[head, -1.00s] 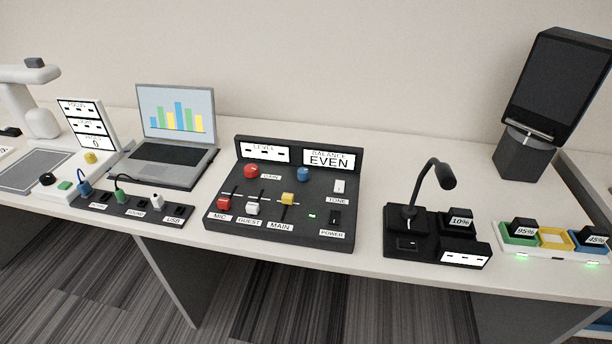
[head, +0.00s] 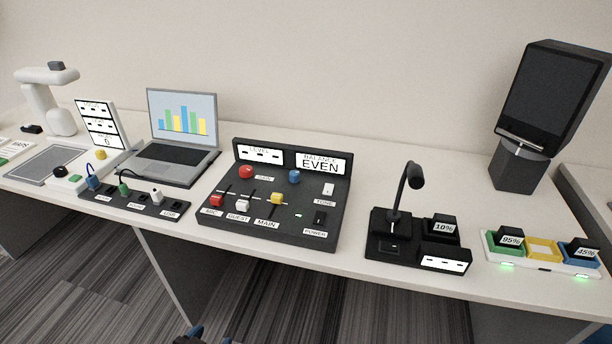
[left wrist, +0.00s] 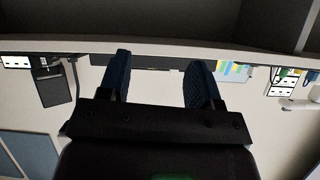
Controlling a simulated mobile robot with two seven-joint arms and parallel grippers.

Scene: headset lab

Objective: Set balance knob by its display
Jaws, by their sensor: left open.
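The black mixer console (head: 262,228) stands on the table in the middle of the head view. Its blue balance knob (head: 294,177) sits at the upper right of the panel, below the balance display (head: 321,163), which reads "EVEN". Nothing touches the knob. My left gripper (head: 208,340) barely shows at the bottom edge of the head view, well below the console. In the left wrist view my left gripper (left wrist: 159,80) has its two blue fingers apart with nothing between them. My right gripper is in neither view.
A red gain knob (head: 246,172), sliders and a power switch (head: 319,218) share the panel. A laptop (head: 182,150) and a cable strip (head: 135,201) stand left. A gooseneck microphone (head: 414,176) rises on the right. The table front is clear.

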